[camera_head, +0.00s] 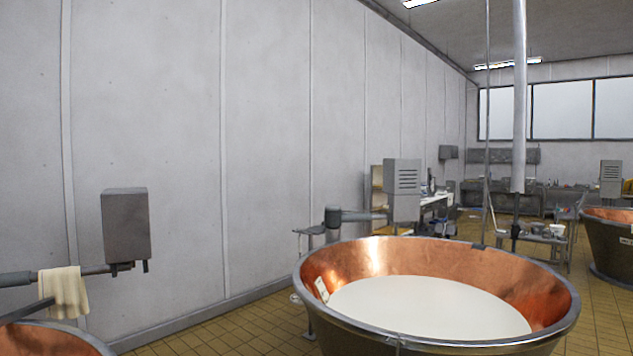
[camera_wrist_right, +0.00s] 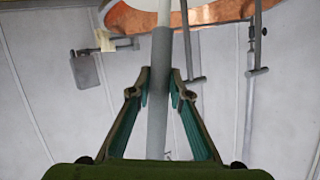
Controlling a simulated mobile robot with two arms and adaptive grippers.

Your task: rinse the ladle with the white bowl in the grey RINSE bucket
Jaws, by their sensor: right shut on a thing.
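My right gripper (camera_wrist_right: 160,88) is in the right wrist view, its two fingers on either side of a straight grey shaft, the ladle's handle (camera_wrist_right: 157,115). It is shut on this handle, which runs up between the fingers towards the top edge and turns paler there. I cannot make out the white bowl. The grey RINSE bucket is in neither view. Neither gripper shows in the head view, and my left gripper is not seen at all.
A copper vat (camera_head: 553,297) with whitish liquid (camera_head: 425,305) stands front right. Another vat's rim (camera_head: 45,335) shows at lower left, below a cloth (camera_head: 63,292) on a bar. A grey box (camera_head: 126,226) hangs near the wall. Tiled floor (camera_head: 235,330) lies between the vats.

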